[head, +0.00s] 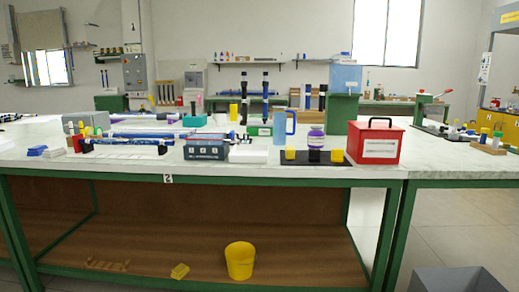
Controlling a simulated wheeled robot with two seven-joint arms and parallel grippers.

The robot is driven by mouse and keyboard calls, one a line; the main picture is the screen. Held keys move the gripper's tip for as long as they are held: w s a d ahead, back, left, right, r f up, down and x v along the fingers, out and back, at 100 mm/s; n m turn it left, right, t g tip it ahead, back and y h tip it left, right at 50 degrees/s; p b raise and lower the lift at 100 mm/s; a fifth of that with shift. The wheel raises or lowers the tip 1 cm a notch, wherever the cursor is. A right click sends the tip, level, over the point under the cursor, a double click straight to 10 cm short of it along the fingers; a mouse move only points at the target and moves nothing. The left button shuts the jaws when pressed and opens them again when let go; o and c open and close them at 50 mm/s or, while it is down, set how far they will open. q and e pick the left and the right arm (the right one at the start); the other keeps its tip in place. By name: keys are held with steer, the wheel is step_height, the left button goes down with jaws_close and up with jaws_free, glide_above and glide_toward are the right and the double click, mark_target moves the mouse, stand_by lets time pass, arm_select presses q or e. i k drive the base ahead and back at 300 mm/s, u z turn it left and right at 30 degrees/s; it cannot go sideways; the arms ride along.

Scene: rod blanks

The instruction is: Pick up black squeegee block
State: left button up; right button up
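Several small black pieces show in the head view, and I cannot tell for sure which is the squeegee block. One dark block (314,155) stands on a black mat between two yellow blocks, in front of a purple-banded jar (316,140). Another black piece (86,146) sits at the left end of a long rack on the same table. Neither of my grippers is in view.
The white-topped table (230,172) has a green frame and a crowded top. A red box (374,141) stands at its right, a blue jug (284,127) near the middle. A yellow bucket (240,260) is on the lower shelf. A grey bin (458,280) stands at lower right. The front strip is mostly clear.

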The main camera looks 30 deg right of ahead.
mark_target(314, 154)
steer(key=u, duration=0.25)
steer(key=k, duration=0.35)
steer(key=z, duration=1.55)
steer(key=i, duration=1.8)
steer(key=u, duration=0.85)
